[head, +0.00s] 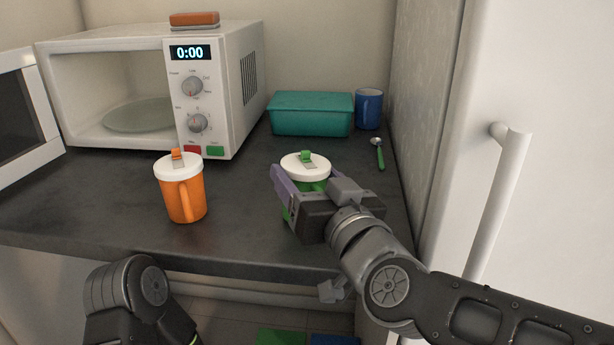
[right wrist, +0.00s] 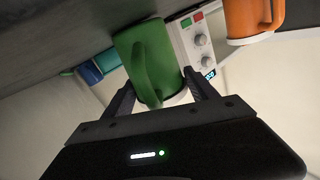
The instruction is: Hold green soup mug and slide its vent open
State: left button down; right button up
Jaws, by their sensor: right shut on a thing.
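The green soup mug (head: 318,186) stands on the dark counter, with a white lid (head: 303,166) and a green vent slider (head: 306,157) on top. My right gripper (head: 297,190) is around the mug from the front right and shut on it; it hides most of the mug's body. In the right wrist view the green mug (right wrist: 146,60) with its handle sits between the two fingers (right wrist: 160,98). My left arm shows at the bottom left of the head view, below the counter edge; its gripper is not visible.
An orange mug (head: 184,195) with a white lid stands to the left. Behind are an open microwave (head: 216,120) with an orange item (head: 194,20) on top, a teal box (head: 311,115), a blue mug (head: 369,109) and a spoon (head: 379,153). A white fridge door handle (head: 500,205) is at the right.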

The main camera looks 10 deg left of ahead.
jog(key=shift+f, duration=0.4)
jog(key=o, duration=1.4)
jog(key=shift+c, duration=0.2)
jog(key=o, duration=0.5)
jog(key=shift+r, duration=0.15)
jog(key=c, duration=1.6)
jog(key=shift+c, duration=0.2)
